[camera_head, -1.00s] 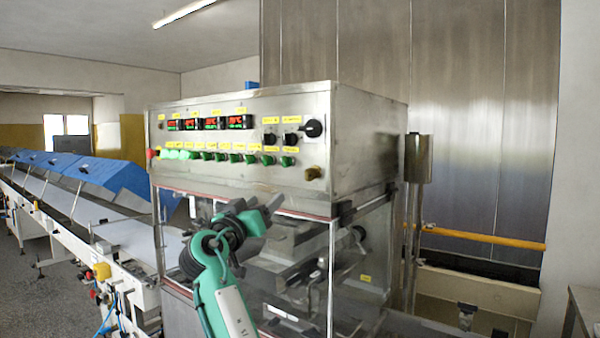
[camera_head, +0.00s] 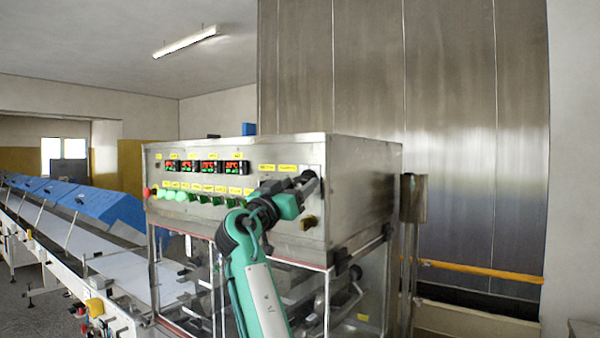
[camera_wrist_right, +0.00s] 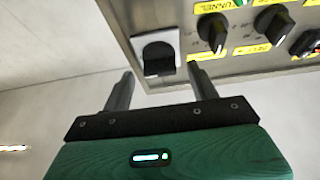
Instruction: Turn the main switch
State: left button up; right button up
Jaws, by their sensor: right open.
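The main switch (camera_wrist_right: 158,56) is a large black knob on a pale plate near the corner of the steel control panel, seen in the right wrist view. My right gripper (camera_wrist_right: 160,76) is open and empty there, its two fingers on either side of the knob's line and tips close to it. I cannot tell whether they touch it. In the head view my right gripper (camera_head: 306,184) is at the panel's upper right and covers the switch. My left gripper is not in view.
Smaller black knobs (camera_wrist_right: 212,30) with yellow labels sit beside the switch. The control panel (camera_head: 160,178) also carries red displays and a row of green buttons. A conveyor (camera_head: 110,262) runs off to the left.

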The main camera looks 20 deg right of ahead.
jog(key=shift+x, duration=0.95)
jog(key=shift+c, duration=0.2)
jog(key=c, duration=0.9)
